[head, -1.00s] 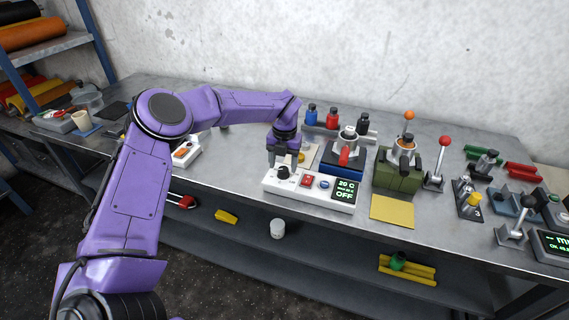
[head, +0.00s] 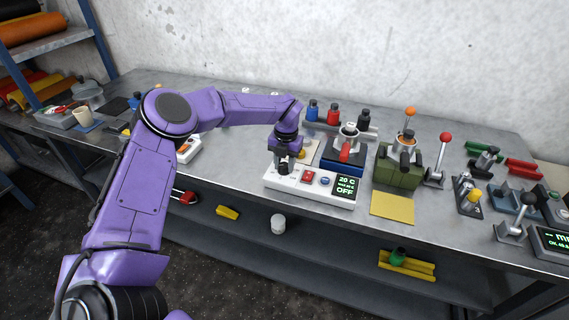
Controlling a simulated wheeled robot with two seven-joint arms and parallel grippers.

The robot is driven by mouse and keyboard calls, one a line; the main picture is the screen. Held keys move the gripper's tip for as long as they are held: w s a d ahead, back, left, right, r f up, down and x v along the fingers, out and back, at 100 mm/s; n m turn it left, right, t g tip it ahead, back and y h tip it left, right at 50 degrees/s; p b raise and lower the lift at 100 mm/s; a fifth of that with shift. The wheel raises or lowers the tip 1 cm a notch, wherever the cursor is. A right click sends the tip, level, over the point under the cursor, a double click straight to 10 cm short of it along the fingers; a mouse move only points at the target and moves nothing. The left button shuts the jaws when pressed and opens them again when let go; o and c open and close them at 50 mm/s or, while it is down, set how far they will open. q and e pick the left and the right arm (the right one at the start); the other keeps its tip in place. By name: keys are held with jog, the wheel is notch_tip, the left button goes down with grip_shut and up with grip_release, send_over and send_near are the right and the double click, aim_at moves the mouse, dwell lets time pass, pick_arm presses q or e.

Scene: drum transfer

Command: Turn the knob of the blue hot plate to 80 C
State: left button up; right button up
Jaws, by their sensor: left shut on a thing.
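The blue hot plate (head: 344,169) stands on the metal bench with a metal vessel (head: 347,141) on top. In front of it is a white control box (head: 309,192) with a red switch, a blue button and a display (head: 345,186) reading 20 C and OFF. The dark knob (head: 283,166) is at the left end of the box. My left gripper (head: 284,160) points down over the knob and is shut on it. The fingers hide part of the knob. My right gripper is not in view.
A green hot plate (head: 398,173) with a vessel stands to the right, beside a red-knobbed lever (head: 441,156). A yellow pad (head: 392,207) lies in front. Red, blue and black bottles (head: 333,115) stand behind.

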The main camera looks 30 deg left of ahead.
pick_arm(q)
jog(key=m, duration=0.4)
jog(key=shift+m, duration=0.4)
jog(key=m, duration=0.2)
jog(key=shift+r+m, duration=0.1)
jog(key=shift+m, duration=0.3)
jog(key=m, duration=0.3)
jog(key=shift+m, duration=0.3)
jog(key=m+p, duration=0.1)
jog(key=m, duration=0.5)
jog(key=shift+t, duration=0.3)
jog(key=m+p, duration=0.1)
jog(key=m, duration=0.4)
jog(key=shift+s+m, duration=0.1)
jog(key=shift+m, duration=0.3)
jog(key=shift+h, duration=0.3)
jog(key=o, duration=1)
jog(key=shift+o, duration=0.2)
